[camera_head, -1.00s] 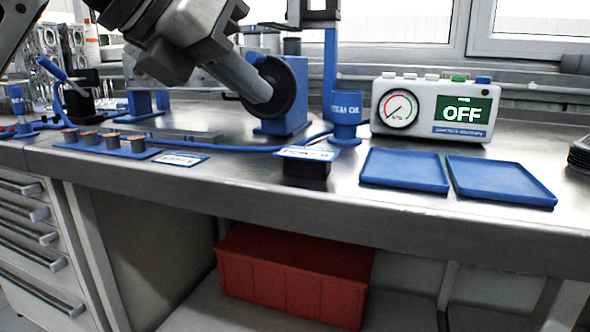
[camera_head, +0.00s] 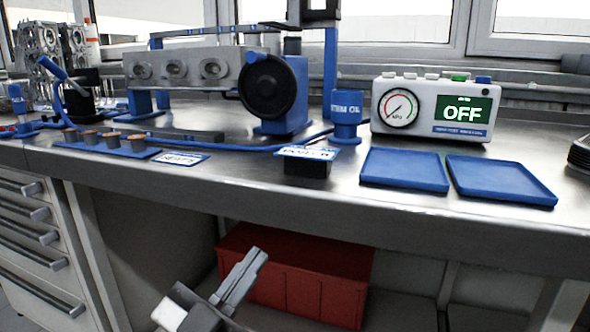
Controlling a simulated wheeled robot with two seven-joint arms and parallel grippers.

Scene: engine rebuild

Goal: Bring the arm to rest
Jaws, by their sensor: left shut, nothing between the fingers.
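My left gripper (camera_head: 240,280) is low in the head view, in front of the bench and below its top edge. Its grey fingers are shut together with nothing between them, and they point up and to the right. It overlaps the left part of the red crate (camera_head: 310,284) in the picture. Most of my left arm is out of view below. My right gripper is not in view.
On the steel bench (camera_head: 330,205) stand a cylinder head on a blue stand (camera_head: 195,68), a black wheel (camera_head: 267,86), a gauge unit reading OFF (camera_head: 433,107) and two blue trays (camera_head: 405,170) (camera_head: 500,181). A drawer cabinet (camera_head: 40,245) is at left.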

